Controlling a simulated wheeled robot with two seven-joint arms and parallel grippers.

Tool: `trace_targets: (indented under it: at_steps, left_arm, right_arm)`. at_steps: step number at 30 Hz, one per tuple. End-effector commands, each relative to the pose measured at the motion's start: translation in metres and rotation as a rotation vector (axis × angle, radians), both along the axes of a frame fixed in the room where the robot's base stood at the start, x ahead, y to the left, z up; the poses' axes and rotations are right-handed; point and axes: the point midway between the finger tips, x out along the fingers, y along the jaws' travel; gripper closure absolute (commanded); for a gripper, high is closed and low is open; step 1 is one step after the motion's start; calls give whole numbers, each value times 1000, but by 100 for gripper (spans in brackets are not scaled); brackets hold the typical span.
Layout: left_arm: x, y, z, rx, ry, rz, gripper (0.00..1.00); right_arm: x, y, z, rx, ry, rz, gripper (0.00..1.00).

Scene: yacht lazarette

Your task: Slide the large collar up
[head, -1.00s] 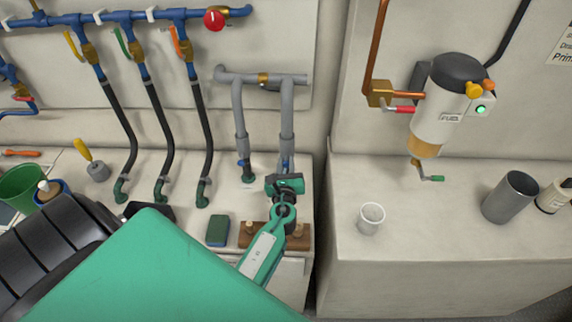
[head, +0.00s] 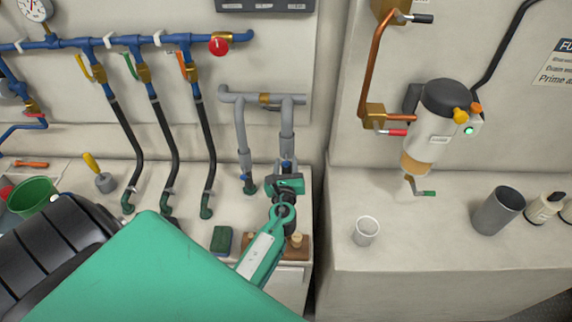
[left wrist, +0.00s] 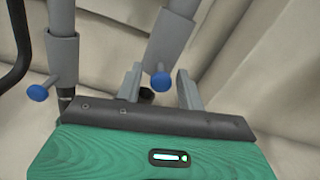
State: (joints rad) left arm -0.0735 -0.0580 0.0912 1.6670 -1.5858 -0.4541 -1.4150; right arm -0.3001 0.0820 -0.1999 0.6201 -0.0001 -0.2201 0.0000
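Two grey pipes carry grey collars with blue knobs. The right collar (head: 287,142) looks the wider in the head view; the left collar (head: 244,158) is slimmer and sits lower. In the left wrist view the right collar (left wrist: 171,38) is ahead of the fingers, its blue knob (left wrist: 160,80) showing between them. The left collar (left wrist: 62,60) is to the left, outside the fingers. My left gripper (head: 286,181) is at the right collar's lower end; its fingers (left wrist: 160,88) are apart and grip nothing visible. Contact cannot be told. My right gripper is out of view.
Black hoses (head: 170,145) hang left of the pipes. A wooden block (head: 296,247) and green sponge (head: 221,240) lie on the left bench. A white cup (head: 366,231) and grey tumbler (head: 498,210) stand on the right bench below a filter unit (head: 435,125).

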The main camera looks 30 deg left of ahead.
Motion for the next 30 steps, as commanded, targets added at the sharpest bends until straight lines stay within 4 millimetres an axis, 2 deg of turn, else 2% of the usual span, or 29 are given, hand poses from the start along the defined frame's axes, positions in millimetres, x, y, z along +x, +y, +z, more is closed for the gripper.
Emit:
trace_targets:
  at_steps: [9, 13, 30]
  left_arm:
    - [-1, -1, 0, -1, 1, 0, 57]
    - [-8, -5, -2, -1, 0, -1, 57]
    - [-100, -61, -4, -2, 1, 0, 57]
  right_arm:
    - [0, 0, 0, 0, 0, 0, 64]
    - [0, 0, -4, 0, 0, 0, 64]
    - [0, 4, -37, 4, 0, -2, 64]
